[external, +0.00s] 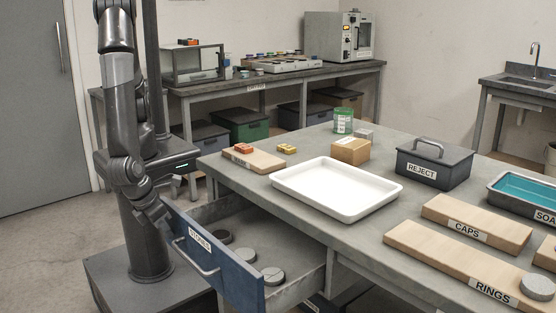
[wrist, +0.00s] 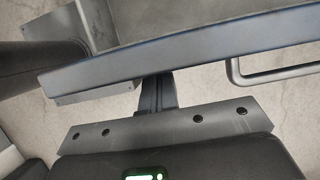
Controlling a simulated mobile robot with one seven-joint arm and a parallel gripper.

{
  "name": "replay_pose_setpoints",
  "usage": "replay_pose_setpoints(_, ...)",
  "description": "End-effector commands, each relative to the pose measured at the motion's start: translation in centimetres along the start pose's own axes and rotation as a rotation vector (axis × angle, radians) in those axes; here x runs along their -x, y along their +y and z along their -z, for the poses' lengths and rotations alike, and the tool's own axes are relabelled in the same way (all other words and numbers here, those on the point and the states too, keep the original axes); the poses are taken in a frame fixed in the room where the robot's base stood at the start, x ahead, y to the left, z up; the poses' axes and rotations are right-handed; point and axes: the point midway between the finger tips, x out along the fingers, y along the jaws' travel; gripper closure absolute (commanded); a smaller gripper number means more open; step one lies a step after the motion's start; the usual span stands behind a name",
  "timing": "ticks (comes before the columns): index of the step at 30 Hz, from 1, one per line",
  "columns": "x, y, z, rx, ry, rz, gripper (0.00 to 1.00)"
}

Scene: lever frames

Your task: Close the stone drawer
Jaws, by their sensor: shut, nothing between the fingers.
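The stone drawer (external: 217,264) is pulled out from under the grey table. Its blue front carries a label reading STONES and a metal bar handle (external: 195,259). Several round grey stones (external: 244,254) lie inside it. I cannot tell whether the fingertips touch the front.
The table (external: 300,222) holds a white tray (external: 335,212), a REJECT box (external: 433,167), wooden boards labelled CAPS (external: 490,215) and RINGS (external: 430,262), and a cardboard box (external: 350,151). Bare floor (external: 50,255) lies left of my base.

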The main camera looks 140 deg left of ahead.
Motion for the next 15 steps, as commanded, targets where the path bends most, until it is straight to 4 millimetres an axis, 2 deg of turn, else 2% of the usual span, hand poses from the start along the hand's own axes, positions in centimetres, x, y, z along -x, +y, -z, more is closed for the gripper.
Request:
replay_pose_setpoints(1, -0.5, 0.0, -1.4, 0.006, -0.001, -0.002, 1.0)
replay_pose_setpoints(6, -2.2, 0.0, -5.5, 0.006, -0.001, -0.002, 1.0)
replay_pose_setpoints(15, -4.4, 0.1, -11.1, 0.003, 0.0, -0.002, 1.0)
